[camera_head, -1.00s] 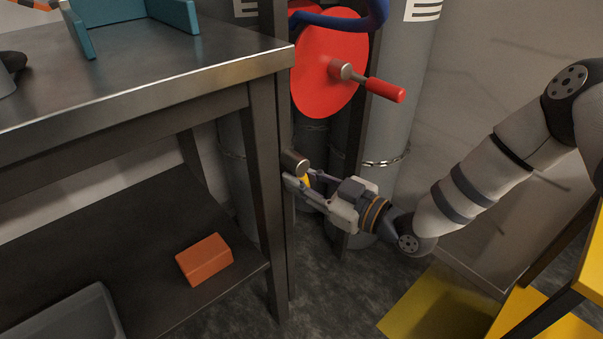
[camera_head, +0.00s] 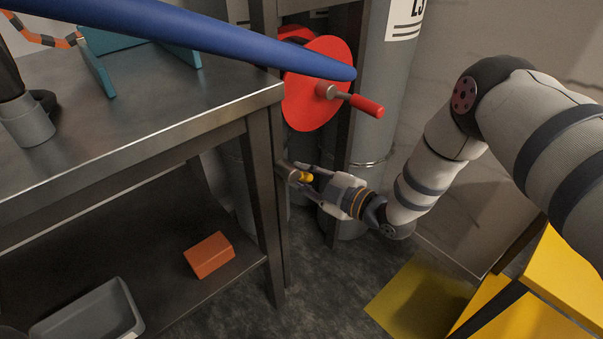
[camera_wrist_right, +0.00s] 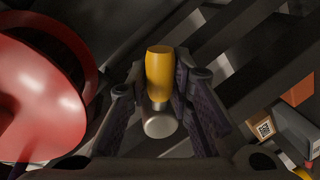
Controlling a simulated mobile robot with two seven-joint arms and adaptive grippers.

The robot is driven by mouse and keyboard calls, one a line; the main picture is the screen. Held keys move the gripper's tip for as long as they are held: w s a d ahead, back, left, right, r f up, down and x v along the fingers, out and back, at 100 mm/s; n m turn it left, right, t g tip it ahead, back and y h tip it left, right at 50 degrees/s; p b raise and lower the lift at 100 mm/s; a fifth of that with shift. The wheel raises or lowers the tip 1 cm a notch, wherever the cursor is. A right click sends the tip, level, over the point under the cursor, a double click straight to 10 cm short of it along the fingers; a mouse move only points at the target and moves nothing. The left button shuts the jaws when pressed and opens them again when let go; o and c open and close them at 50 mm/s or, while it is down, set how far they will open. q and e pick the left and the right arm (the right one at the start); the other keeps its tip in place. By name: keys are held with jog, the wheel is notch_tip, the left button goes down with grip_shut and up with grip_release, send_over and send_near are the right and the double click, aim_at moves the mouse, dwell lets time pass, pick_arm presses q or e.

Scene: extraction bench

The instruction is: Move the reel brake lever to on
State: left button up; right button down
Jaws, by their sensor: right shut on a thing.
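The reel brake lever is a short yellow handle (camera_head: 303,177) on a grey metal hub (camera_head: 284,168) at the rack post, below the red reel. In the head view the handle points right, away from the post. My right gripper (camera_head: 301,178) is shut on the handle, its fingers on either side. In the right wrist view the yellow handle (camera_wrist_right: 159,72) and a round metal end (camera_wrist_right: 160,122) lie between the fingers (camera_wrist_right: 160,95). The fingers partly hide the lever in the head view. I see no on or off marking. My left gripper is not in view.
The red reel disc (camera_head: 312,105) with its red crank (camera_head: 366,106) is just above the gripper. A blue tube (camera_head: 240,45) crosses the top. The metal bench (camera_head: 150,115) stands left, with an orange block (camera_head: 209,255) on its lower shelf. Yellow steps (camera_head: 550,290) stand right.

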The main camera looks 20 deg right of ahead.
jog(key=shift+d, duration=0.15)
dwell(0.3)
jog(key=c, duration=1.4)
grip_release()
jog(key=v, duration=1.2)
